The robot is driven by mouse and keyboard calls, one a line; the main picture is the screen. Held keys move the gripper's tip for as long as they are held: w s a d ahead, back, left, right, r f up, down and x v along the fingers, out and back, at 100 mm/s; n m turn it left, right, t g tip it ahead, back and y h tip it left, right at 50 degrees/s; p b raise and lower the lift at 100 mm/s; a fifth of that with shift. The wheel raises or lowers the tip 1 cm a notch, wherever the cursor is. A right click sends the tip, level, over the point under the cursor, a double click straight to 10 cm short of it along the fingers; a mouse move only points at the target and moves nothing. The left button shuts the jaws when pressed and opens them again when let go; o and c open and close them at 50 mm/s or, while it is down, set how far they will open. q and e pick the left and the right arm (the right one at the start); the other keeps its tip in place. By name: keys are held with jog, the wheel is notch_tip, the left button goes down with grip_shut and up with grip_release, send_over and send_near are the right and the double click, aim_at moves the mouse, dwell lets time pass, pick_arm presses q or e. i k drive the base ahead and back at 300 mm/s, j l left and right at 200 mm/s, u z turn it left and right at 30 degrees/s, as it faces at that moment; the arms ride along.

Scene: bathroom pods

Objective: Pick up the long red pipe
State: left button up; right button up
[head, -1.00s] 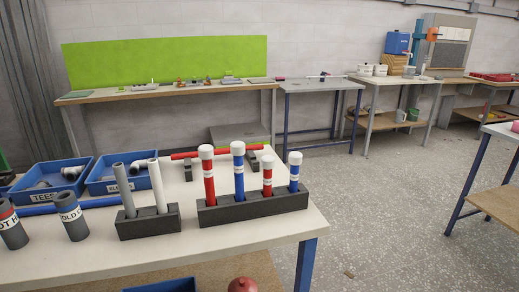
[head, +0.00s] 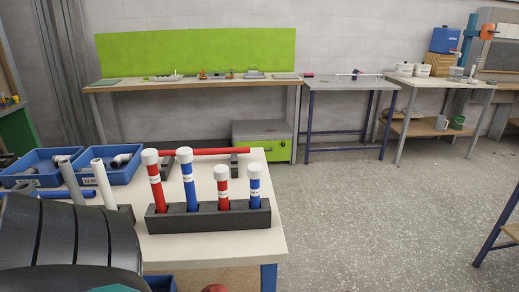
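A tall red pipe (head: 155,187) with a white cap stands at the left end of a dark grey rack (head: 210,219) on the near table. A tall blue pipe (head: 188,180), a shorter red pipe (head: 223,190) and a shorter blue pipe (head: 255,187) stand to its right in the same rack, all white-capped. Another red pipe (head: 222,152) lies horizontally on dark supports behind the rack and is partly hidden by the upright pipes. A dark ribbed part of my own arm fills the lower left. Neither of my grippers is in view.
Left of the rack, a grey pipe (head: 70,182) and a white pipe (head: 103,183) stand in a small block. Blue bins (head: 112,175) with fittings are behind. The tabletop right of the red pipe's supports is mostly clear. Open floor (head: 390,220) lies right.

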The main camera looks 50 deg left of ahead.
aim_at(242, 150)
jog(key=i+l, duration=0.15)
jog(key=i, duration=0.2)
jog(key=i+l+u, duration=0.1)
jog(key=i, duration=0.3)
jog(key=i+l, duration=0.15)
jog(key=i, duration=0.2)
jog(key=i+u, duration=0.2)
jog(key=u, duration=0.25)
jog(key=i+l+u, duration=0.1)
jog(key=u, duration=0.4)
jog(key=i+l+u, duration=0.15)
jog(key=u, duration=0.3)
jog(key=i+l+u, duration=0.1)
jog(key=u, duration=0.4)
jog(key=i+l+u, duration=0.15)
jog(key=u, duration=0.35)
jog(key=i+l+u, duration=0.15)
jog(key=u, duration=0.35)
jog(key=l+u, duration=0.3)
jog(key=u, duration=0.2)
jog(key=l+u, duration=0.3)
jog(key=u, duration=0.15)
jog(key=i, duration=0.1)
